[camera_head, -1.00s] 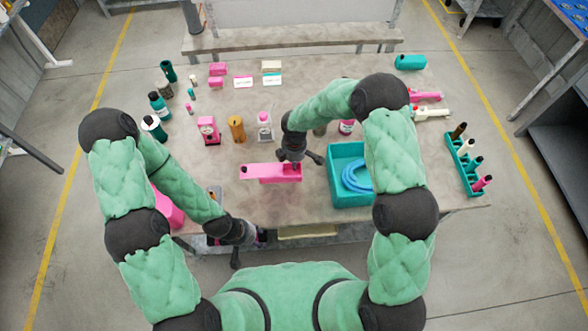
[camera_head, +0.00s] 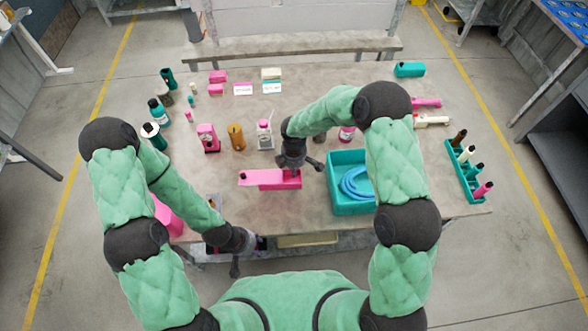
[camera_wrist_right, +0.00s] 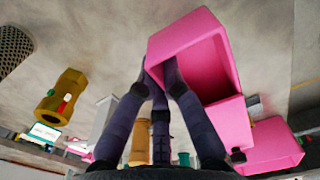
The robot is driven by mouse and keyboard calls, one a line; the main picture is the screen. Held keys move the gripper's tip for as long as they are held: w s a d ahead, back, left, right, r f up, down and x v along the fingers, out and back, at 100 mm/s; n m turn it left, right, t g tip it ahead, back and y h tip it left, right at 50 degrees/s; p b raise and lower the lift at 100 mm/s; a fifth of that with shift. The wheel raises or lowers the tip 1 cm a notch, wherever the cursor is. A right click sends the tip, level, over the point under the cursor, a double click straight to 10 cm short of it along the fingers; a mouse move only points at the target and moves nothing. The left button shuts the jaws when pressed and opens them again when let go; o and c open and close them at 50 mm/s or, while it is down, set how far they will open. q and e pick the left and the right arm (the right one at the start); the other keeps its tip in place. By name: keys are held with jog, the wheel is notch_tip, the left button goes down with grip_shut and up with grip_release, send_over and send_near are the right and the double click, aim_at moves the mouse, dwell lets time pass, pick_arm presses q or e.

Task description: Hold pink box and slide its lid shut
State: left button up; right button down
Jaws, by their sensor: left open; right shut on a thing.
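The pink box (camera_head: 287,182) is near the front middle of the table, with a flat pink part, apparently its lid (camera_head: 252,177), sticking out to the left. My right gripper (camera_head: 297,166) is shut on the right part of the box from above. In the right wrist view, the fingers (camera_wrist_right: 161,72) meet a wall of the box (camera_wrist_right: 178,42), whose hollow inside shows. A second pink part (camera_wrist_right: 233,120) lies just below it; I cannot tell its exact link to the box. My left gripper (camera_head: 247,254) is open and empty, at the table's front edge, left of and below the box.
A teal tray (camera_head: 337,205) with a blue hose stands just right of the box. A pink pump-like unit (camera_head: 207,138), an orange cylinder (camera_head: 236,136) and a grey-white unit (camera_head: 264,134) stand behind it. A teal rack (camera_head: 462,172) sits far right. Bare table lies left of the box.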

jog(key=shift+f+b, duration=3.4)
jog(key=shift+f, duration=1.1)
